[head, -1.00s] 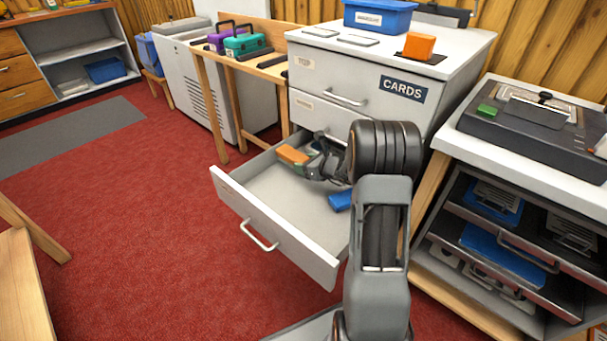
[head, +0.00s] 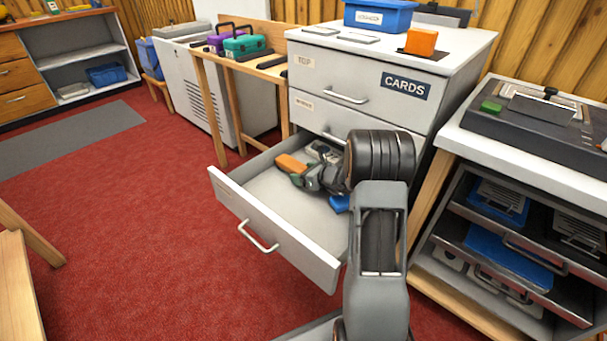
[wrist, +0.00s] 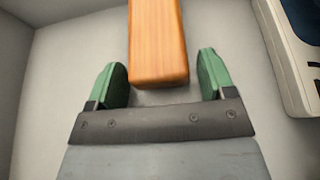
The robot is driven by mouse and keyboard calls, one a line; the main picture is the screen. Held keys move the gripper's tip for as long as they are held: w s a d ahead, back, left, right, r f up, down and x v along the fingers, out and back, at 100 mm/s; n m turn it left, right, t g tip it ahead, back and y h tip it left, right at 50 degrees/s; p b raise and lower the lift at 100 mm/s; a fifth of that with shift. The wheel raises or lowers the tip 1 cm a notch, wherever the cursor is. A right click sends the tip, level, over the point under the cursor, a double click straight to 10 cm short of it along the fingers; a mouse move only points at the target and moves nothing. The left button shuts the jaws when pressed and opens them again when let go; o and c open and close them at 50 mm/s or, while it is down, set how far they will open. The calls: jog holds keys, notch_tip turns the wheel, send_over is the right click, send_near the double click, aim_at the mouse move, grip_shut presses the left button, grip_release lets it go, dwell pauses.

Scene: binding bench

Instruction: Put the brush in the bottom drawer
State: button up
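The brush shows as an orange wooden block (head: 291,163) in the open bottom drawer (head: 275,205), near its back left. No bristles are visible. In the wrist view its wooden body (wrist: 158,40) lies over the grey drawer floor, its near end between my green fingertips. My gripper (head: 293,177) is low inside the drawer, beside the block in the head view. In the wrist view my gripper (wrist: 160,76) is open, with a gap on each side of the wood. The arm hides part of the drawer's right side.
A white and dark item (wrist: 302,50) lies right of the brush in the drawer. A blue item (head: 339,204) lies near the arm. The cabinet top (head: 455,50) carries a blue bin (head: 380,15) and an orange block (head: 421,42). Red floor in front is clear.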

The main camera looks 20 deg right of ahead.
jog(key=shift+o, duration=0.2)
jog(key=shift+r, duration=0.25)
jog(key=shift+s+d+r+p, duration=0.15)
jog(key=shift+s+p, duration=0.1)
jog(key=shift+p, duration=0.1)
jog(key=p+v, duration=0.3)
jog(key=v, duration=0.8)
jog(key=shift+s+r, duration=0.1)
jog(key=shift+s, duration=0.05)
